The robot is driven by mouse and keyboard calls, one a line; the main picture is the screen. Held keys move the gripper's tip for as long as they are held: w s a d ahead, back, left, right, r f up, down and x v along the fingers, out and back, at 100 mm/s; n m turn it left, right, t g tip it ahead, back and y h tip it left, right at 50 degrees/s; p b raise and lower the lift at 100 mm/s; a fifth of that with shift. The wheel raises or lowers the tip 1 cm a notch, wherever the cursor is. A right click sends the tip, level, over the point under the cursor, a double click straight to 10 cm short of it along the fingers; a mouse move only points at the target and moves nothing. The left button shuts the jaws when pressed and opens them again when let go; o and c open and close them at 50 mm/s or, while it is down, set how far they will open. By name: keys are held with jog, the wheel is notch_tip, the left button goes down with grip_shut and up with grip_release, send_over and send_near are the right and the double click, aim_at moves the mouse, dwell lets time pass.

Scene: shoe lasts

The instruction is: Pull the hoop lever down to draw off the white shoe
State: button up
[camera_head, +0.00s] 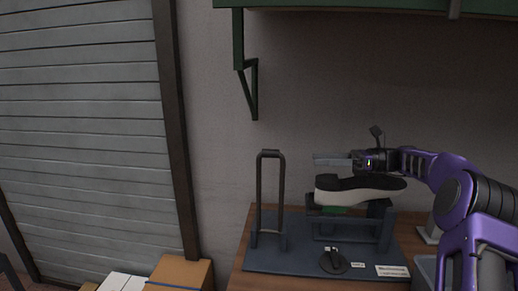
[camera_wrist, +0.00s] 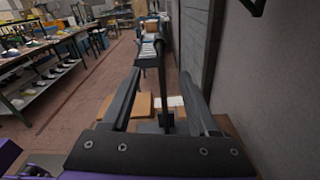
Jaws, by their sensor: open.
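The hoop lever (camera_head: 259,200), a tall dark inverted U, stands upright on a dark base plate (camera_head: 300,261). The shoe (camera_head: 385,194), white along its side with a black upper face, lies on a dark stand (camera_head: 388,225) right of the hoop. My gripper (camera_head: 316,159) is above the shoe's left end, pointing left toward the top of the hoop, with a gap between. In the wrist view my gripper (camera_wrist: 160,75) is open and empty, and the hoop lever (camera_wrist: 161,58) shows ahead between the two fingers. Some green shows under the shoe.
The plate lies on a wooden table (camera_head: 237,270) against a grey wall. A black round item (camera_head: 333,263) and small white labels (camera_head: 392,271) lie at its front. A green shelf (camera_head: 370,8) hangs above. Cardboard boxes (camera_head: 180,272) stand left of the table.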

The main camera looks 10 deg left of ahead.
jog(key=b, duration=0.1)
send_near(260, 153)
jog(key=shift+y, duration=0.3)
jog(key=a, duration=0.6)
jog(key=w+a+f, duration=0.1)
jog(key=a, duration=0.2)
jog(key=shift+a, duration=0.25)
grip_shut()
dwell(0.8)
